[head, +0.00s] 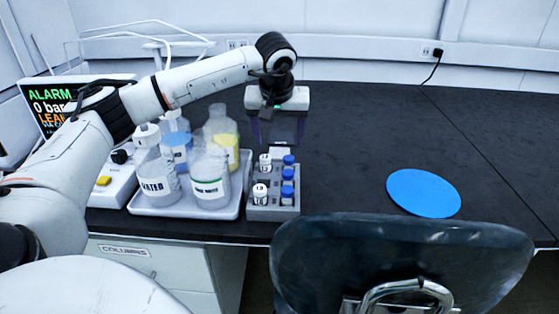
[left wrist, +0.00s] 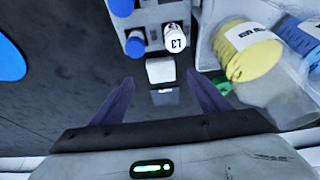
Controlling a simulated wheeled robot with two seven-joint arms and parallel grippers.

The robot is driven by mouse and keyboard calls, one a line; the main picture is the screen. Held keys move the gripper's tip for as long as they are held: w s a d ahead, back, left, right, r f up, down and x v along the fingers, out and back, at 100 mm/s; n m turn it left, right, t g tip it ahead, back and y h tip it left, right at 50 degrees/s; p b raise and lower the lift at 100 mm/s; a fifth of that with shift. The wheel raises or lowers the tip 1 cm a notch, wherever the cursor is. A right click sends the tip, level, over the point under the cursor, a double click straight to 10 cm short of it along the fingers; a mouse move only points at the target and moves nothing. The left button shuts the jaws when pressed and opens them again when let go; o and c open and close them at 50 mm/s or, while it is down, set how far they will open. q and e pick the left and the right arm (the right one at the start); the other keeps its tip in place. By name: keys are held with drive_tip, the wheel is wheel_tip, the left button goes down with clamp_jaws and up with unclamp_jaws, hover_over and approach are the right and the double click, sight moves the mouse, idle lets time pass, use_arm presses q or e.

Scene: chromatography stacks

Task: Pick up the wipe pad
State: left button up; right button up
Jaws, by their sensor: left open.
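A small white block (head: 280,152), which looks like the wipe pad, sits just behind the vial rack. It also shows in the left wrist view (left wrist: 160,70), beside the rack and a white-capped vial. A small dark grey piece with a pale label (left wrist: 165,96) lies right next to it. My left gripper (head: 279,143) points down over this spot. Its two dark fingers are apart in the left wrist view (left wrist: 160,80), one on each side of the white block, with nothing held. I cannot tell the height of the fingertips above the table. My right gripper is not in view.
The grey rack (head: 273,212) holds several blue-capped and white-capped vials. Left of it, a white tray (head: 190,210) carries several bottles. An alarm screen (head: 48,105) stands at far left. A blue disc (head: 423,193) lies at right. A chair back (head: 400,250) is in front. The table's back right is clear.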

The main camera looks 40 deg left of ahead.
sight(279, 154)
use_arm(q)
drive_tip(key=x, duration=0.5)
drive_tip(key=b+x, duration=0.1)
drive_tip(key=x, duration=0.1)
drive_tip(key=shift+w+a+f, duration=0.1)
drive_tip(key=shift+w+a, duration=0.15)
drive_tip(key=shift+a, duration=0.05)
drive_tip(key=c, duration=1.1)
